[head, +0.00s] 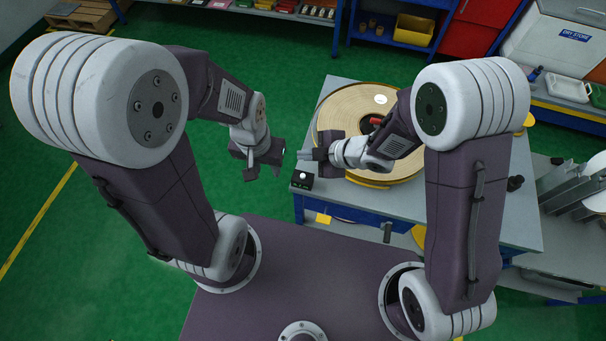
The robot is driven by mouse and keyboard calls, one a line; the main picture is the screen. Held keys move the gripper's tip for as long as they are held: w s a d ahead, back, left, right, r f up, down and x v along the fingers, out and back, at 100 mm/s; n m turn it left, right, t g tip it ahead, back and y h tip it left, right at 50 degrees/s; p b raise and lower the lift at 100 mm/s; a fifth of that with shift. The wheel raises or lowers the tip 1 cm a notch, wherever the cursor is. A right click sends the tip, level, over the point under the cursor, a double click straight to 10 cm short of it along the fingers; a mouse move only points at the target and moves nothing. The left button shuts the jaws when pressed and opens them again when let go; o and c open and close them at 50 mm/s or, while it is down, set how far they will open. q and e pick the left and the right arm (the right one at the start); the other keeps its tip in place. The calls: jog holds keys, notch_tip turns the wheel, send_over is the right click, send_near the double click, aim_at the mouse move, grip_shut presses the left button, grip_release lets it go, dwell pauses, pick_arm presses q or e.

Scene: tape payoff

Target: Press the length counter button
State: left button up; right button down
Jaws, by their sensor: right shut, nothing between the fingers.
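The length counter is a small black box (302,181) with a pale round button on top, at the left front corner of the grey worktable (470,215). My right gripper (304,155) is shut and empty, its fingertips pointing left. In the picture it lies just above the box, at the table's left edge; I cannot tell its height over the button. My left gripper (264,169) is open and empty, left of the table over the green floor. A large tape reel (345,105) lies flat on the table, partly hidden by my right arm.
A blue rack with a yellow bin (413,30) stands at the back. A white cabinet (555,40) is at the back right. Grey discs stand in a rack (585,190) at the right. The green floor on the left is clear.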

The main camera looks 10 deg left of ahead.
jog(key=b, duration=0.8)
send_over(305, 178)
jog(key=shift+f, duration=4.4)
jog(key=shift+d+f, duration=0.1)
jog(key=shift+f+b, duration=0.3)
jog(key=shift+b, duration=0.15)
jog(key=shift+f+b, duration=0.45)
jog(key=shift+f, duration=0.05)
jog(key=shift+r, duration=0.1)
jog(key=shift+r+p, duration=0.8)
jog(key=shift+p, duration=0.1)
notch_tip(305, 178, up, 5)
jog(key=p, duration=0.4)
jog(key=shift+p, duration=0.35)
